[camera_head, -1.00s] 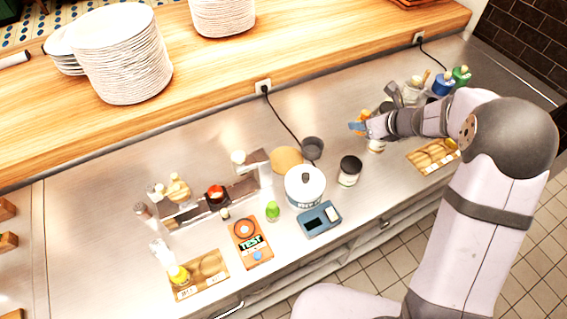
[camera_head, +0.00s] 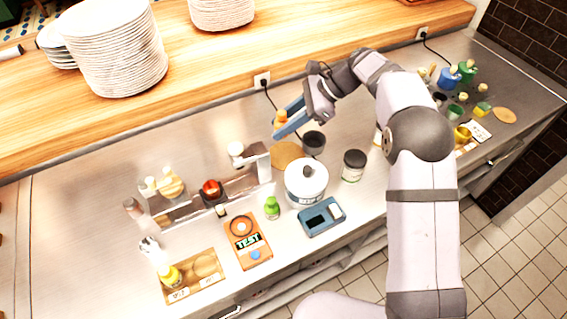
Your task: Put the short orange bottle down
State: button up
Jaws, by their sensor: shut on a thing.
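The short orange bottle (camera_head: 281,117) is held in my gripper (camera_head: 287,124), between its blue fingers. Only part of the bottle shows beside the near finger. The gripper is shut on it and appears raised above the back of the steel counter, near the wall socket. In the picture it is just above and left of a dark grey cup (camera_head: 313,142) and above a round wooden board (camera_head: 286,155). The bottle's exact height and tilt are hard to tell.
A white lidded pot (camera_head: 304,187), dark-lidded jar (camera_head: 353,166), blue scale (camera_head: 321,217), small green bottle (camera_head: 271,207) and orange TEST device (camera_head: 247,240) stand in front. A metal rack (camera_head: 180,213) is left. The steel counter (camera_head: 190,130) behind it is clear.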

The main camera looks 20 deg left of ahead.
aim_at(284, 159)
jog(key=shift+s+d+f, duration=0.2)
jog(key=shift+s+f, duration=0.05)
jog(key=shift+f+p, duration=1.6)
jog(key=shift+f, duration=3.4)
jog(key=shift+f, duration=0.1)
jog(key=o, duration=1.2)
jog(key=shift+r, duration=0.2)
jog(key=shift+w+d+r, duration=0.15)
jog(key=shift+d, duration=0.1)
jog(key=b+v, duration=0.4)
jog(key=v, duration=0.7)
jog(key=shift+w+r, duration=0.1)
